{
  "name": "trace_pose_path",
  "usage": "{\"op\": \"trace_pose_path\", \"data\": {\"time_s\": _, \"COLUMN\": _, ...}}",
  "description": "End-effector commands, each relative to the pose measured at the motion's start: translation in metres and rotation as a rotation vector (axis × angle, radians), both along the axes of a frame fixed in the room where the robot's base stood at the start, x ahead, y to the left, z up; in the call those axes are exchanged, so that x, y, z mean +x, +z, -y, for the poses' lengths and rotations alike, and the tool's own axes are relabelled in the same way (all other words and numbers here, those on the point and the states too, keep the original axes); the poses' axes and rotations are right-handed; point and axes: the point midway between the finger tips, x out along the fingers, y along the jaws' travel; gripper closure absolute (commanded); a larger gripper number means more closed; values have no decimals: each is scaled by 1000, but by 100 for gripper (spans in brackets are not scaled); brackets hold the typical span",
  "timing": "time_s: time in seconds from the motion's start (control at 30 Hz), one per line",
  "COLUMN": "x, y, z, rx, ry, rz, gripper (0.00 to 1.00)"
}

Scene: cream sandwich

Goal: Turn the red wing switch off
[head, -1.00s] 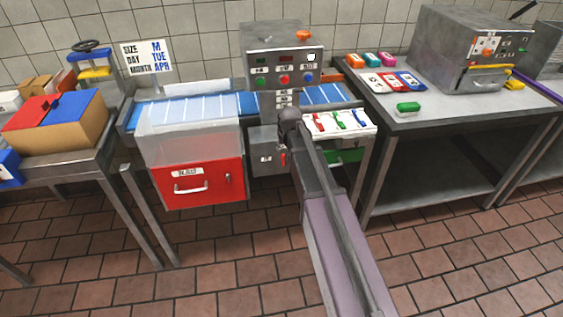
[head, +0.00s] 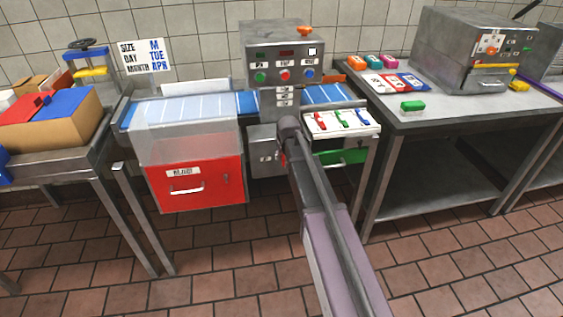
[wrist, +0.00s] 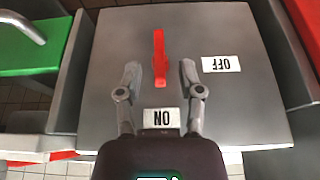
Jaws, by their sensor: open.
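The red wing switch (wrist: 159,58) stands on a grey panel (wrist: 225,105) in the wrist view. Its length runs up and down in the picture, in line with the ON label (wrist: 162,118) below it. The OFF label (wrist: 221,64) is to its right. My gripper (wrist: 159,68) is open, with one finger on each side of the switch's lower part. Gaps show between both fingers and the switch. In the head view, only a red sliver of the switch (head: 283,159) shows on the grey box (head: 262,140); my arm hides the rest and my gripper.
A red reject bin (head: 215,185) is left of the grey box. A green drawer (head: 345,157) is to its right, under a white tray (head: 315,127) with small coloured switches. A control box (head: 283,45) stands above the conveyor. A grey table (head: 450,115) is at right.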

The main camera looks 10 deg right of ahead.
Motion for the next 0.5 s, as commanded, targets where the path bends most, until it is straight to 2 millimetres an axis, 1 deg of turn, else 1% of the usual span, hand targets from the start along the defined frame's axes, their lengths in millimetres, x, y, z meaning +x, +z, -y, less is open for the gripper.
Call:
{"op": "trace_pose_path", "data": {"time_s": 0.03, "x": 2, "y": -5, "z": 0, "rx": 0, "ry": 0, "rz": 0, "gripper": 51}}
{"op": "trace_pose_path", "data": {"time_s": 0.13, "x": 3, "y": -9, "z": 0, "rx": 0, "ry": 0, "rz": 0, "gripper": 51}}
{"op": "trace_pose_path", "data": {"time_s": 0.5, "x": 4, "y": -10, "z": 1, "rx": 0, "ry": -1, "rz": 0, "gripper": 51}}
